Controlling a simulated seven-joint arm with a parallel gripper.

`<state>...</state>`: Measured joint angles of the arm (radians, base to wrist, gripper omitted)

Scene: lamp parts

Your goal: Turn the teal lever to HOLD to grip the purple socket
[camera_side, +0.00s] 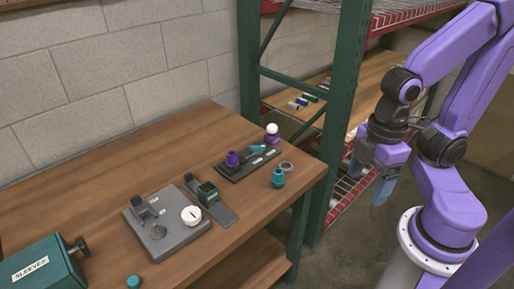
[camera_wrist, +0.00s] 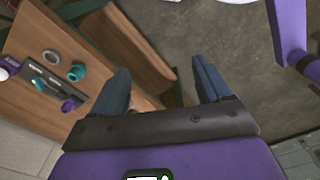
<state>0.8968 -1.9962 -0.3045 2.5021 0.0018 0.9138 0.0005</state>
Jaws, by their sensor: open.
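The purple socket (camera_side: 232,159) stands on the left end of a dark fixture plate (camera_side: 236,174) on the wooden table. The teal lever (camera_side: 257,148) lies on the same plate, right of the socket. White labels beside it are too small to read. In the wrist view the socket (camera_wrist: 69,105) looks like an open purple ring, with the teal lever (camera_wrist: 38,84) to its left. My gripper (camera_side: 372,175) is open and empty, off the table's right side and well apart from the fixture. Its two fingers (camera_wrist: 163,82) show spread in the wrist view.
A teal part (camera_side: 278,178) and a grey ring (camera_side: 287,166) sit near the fixture. A white ball (camera_side: 271,129) is above a purple piece behind it. A grey fixture (camera_side: 160,240) and teal SLEEVES box (camera_side: 45,270) stand left. A green rack post (camera_side: 343,110) rises behind the table.

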